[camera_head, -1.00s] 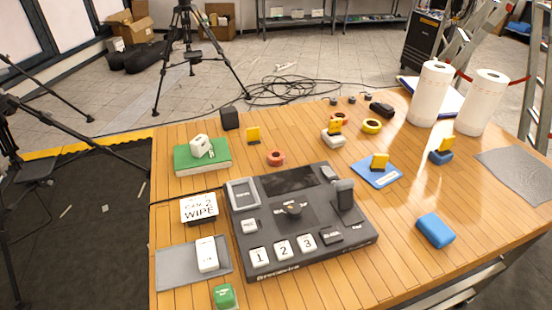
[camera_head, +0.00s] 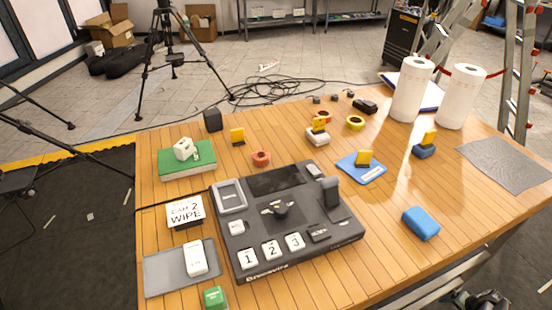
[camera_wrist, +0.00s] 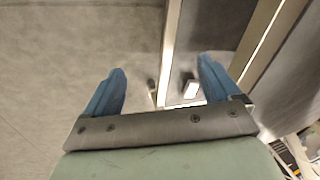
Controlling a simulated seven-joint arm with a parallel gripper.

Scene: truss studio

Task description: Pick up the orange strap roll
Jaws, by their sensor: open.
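An orange strap roll (camera_head: 261,158) lies flat on the wooden table, just behind the black control console and right of the green book. I cannot tell which of the two is meant. My gripper (camera_wrist: 161,78) shows in the wrist view with two blue fingers spread wide and nothing between them. That view shows grey floor and metal frame parts, with no roll in sight.
The console (camera_head: 285,220) fills the middle of the table (camera_head: 385,270). A yellow roll (camera_head: 355,123), a blue pad (camera_head: 361,170) and a blue bundle (camera_head: 421,223) lie to the right. Two white paper rolls stand at the back right. Bare wood surrounds the nearer orange roll.

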